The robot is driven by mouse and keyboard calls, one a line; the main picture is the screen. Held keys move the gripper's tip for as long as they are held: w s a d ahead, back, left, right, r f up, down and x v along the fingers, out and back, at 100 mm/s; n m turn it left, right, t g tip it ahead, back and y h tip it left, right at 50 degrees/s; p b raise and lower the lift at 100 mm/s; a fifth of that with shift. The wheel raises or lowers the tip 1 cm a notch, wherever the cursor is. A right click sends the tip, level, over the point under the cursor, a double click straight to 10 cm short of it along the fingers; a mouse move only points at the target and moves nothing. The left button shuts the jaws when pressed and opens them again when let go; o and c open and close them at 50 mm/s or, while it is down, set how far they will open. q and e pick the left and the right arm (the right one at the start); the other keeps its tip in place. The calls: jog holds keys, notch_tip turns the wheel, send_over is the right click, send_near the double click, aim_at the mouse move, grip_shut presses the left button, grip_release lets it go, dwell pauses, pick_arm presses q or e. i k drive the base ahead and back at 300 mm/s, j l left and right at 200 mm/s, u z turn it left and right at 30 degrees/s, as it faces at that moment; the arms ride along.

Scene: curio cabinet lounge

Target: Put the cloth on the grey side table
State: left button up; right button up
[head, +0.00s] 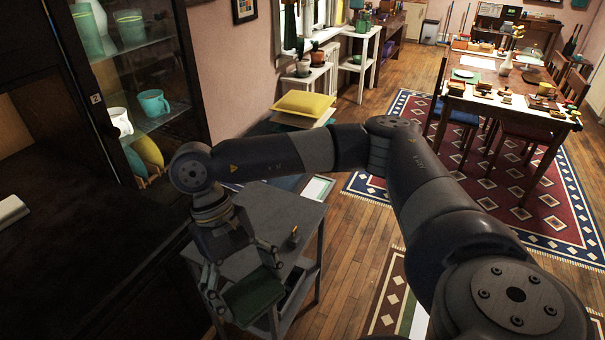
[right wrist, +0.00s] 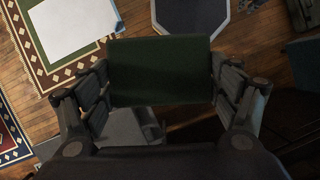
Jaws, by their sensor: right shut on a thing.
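The cloth (head: 256,298) is a flat dark green piece, like a folded pad. My right gripper (head: 243,279) is shut on it, with a finger at each side. In the right wrist view the cloth (right wrist: 160,72) spans the space between the two fingers (right wrist: 160,88). The grey side table (head: 285,214) stands under and behind the gripper in the head view. The cloth overlaps the table's near part in the picture; I cannot tell its height above the top. My left gripper is not in view.
A small dark object (head: 294,237) stands on the grey table's right part. A dark cabinet with glass shelves (head: 165,120) holds cups close on the left. A yellow cushion (head: 303,104) lies behind. The wooden floor (head: 348,240) is open to the right. A laden dining table (head: 490,101) stands farther back.

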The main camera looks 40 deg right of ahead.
aim_at(253, 252)
jog(key=i+j+z, duration=0.15)
jog(key=z, duration=0.25)
jog(key=i+j+z, duration=0.15)
jog(key=z, duration=0.25)
jog(key=i+j+z, duration=0.15)
jog(key=z, duration=0.25)
jog(key=i+j, duration=0.1)
jog(key=j, duration=0.25)
jog(key=i+j, duration=0.1)
jog(key=j, duration=0.25)
